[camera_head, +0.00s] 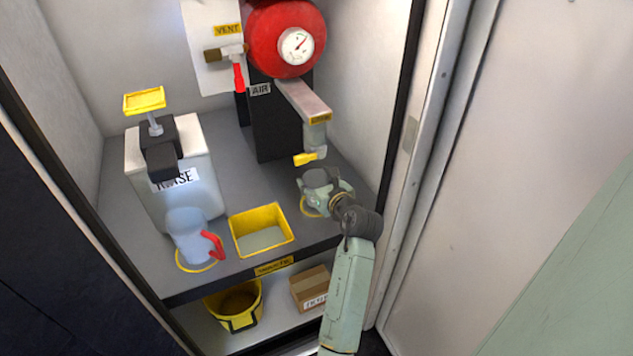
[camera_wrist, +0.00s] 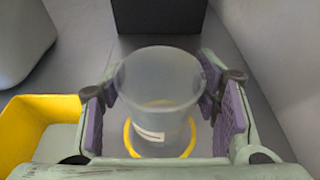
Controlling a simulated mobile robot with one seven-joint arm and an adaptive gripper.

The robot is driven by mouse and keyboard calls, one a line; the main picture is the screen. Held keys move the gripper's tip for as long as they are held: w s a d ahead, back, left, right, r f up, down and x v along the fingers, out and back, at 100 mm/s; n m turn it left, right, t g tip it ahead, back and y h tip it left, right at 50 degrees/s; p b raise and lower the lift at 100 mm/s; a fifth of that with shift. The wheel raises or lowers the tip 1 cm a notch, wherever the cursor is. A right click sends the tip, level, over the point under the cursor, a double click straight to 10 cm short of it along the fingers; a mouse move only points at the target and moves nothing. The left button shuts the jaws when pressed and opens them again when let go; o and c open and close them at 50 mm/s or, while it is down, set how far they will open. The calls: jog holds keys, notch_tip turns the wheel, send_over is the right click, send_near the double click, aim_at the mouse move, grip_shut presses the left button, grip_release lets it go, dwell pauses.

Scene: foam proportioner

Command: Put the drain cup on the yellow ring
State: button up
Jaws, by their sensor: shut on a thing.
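The drain cup (camera_wrist: 160,85) is a clear, slightly cloudy cup with a small white label, upright in the wrist view. My gripper (camera_wrist: 163,105) is shut on it, with a purple-padded finger at each side. The yellow ring (camera_wrist: 128,145) on the shelf shows around and through the cup's lower part. I cannot tell whether the cup's base touches the shelf. In the head view my gripper (camera_head: 326,186) is at the right of the shelf, below the spout with the yellow lever, and mostly hides the cup. Part of the yellow ring (camera_head: 306,208) shows at its left.
A yellow bin (camera_head: 262,230) stands left of my gripper. Further left, a clear jug with a red handle (camera_head: 188,238) stands at another yellow ring, below the rinse tank (camera_head: 170,175). The spout (camera_head: 315,135) hangs above my gripper. The cabinet's right wall is close.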

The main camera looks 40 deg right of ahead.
jog(key=shift+f, duration=0.5)
jog(key=shift+f, duration=0.15)
jog(key=o, duration=1.2)
jog(key=shift+s+r, duration=0.2)
jog(key=shift+s, duration=0.05)
jog(key=b+v, duration=0.1)
jog(key=v, duration=1)
jog(key=shift+s+a+r+b, duration=0.15)
jog(key=shift+s+b, duration=0.1)
jog(key=shift+b, duration=0.15)
